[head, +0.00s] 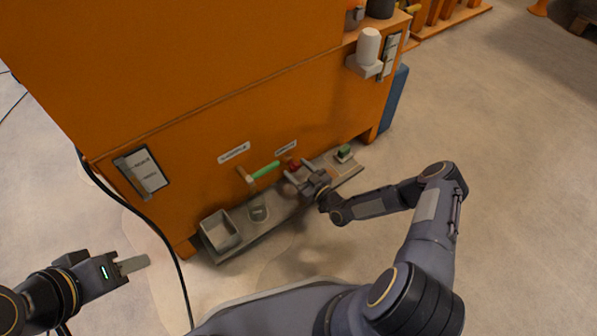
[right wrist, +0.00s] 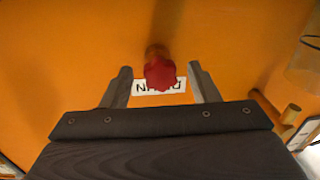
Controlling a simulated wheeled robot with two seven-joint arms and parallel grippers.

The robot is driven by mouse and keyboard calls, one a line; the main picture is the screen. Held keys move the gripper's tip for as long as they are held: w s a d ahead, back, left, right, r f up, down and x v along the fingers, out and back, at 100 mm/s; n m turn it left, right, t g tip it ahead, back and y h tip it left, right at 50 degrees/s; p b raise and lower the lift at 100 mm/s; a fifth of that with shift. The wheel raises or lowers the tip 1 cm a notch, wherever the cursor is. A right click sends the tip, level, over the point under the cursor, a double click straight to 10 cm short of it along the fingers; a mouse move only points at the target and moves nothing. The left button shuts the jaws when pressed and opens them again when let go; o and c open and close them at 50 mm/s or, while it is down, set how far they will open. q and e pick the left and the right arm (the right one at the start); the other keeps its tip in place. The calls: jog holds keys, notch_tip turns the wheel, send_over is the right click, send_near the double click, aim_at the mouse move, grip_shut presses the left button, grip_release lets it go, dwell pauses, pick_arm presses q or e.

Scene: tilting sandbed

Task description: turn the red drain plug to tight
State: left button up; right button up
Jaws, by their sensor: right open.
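The red drain plug (head: 293,163) sticks out of the lower orange panel, just under a small white label. In the right wrist view the red plug (right wrist: 160,73) sits on a brass-coloured stub, ahead of and between the fingertips. My right gripper (right wrist: 161,83) is open, with a finger to each side of the plug and a visible gap on both sides. In the head view my right gripper (head: 298,176) is at the plug, over the low shelf. My left gripper (head: 132,265) is far off at the lower left, away from the plug; its jaw state is unclear.
A green-handled valve (head: 263,171) is left of the plug. A grey shelf (head: 240,249) holds a metal tray (head: 220,231) and a small green item (head: 344,152). A black cable (head: 150,238) hangs at the left.

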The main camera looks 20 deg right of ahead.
jog(key=c, duration=1)
jog(key=shift+o, duration=0.2)
jog(key=shift+f+m+b, duration=0.25)
jog(key=shift+m+b, duration=0.85)
jog(key=shift+b, duration=0.25)
jog(key=m+b, duration=0.1)
jog(key=m, duration=0.1)
jog(key=shift+a+r+m, duration=0.1)
jog(key=shift+m, duration=0.2)
jog(key=m, duration=0.3)
jog(key=shift+r+m+t+b, duration=0.1)
jog(key=shift+m+t+b, duration=0.2)
jog(key=shift+m, duration=0.1)
jog(key=m, duration=0.4)
jog(key=shift+s+m+h, duration=0.1)
jog(key=shift+m+h, duration=0.2)
jog(key=shift+m, duration=0.1)
jog(key=m, duration=0.5)
jog(key=shift+a+t+h, duration=0.1)
jog(key=shift+t+h, duration=0.2)
jog(key=shift+t, duration=0.1)
jog(key=shift+m, duration=2.2)
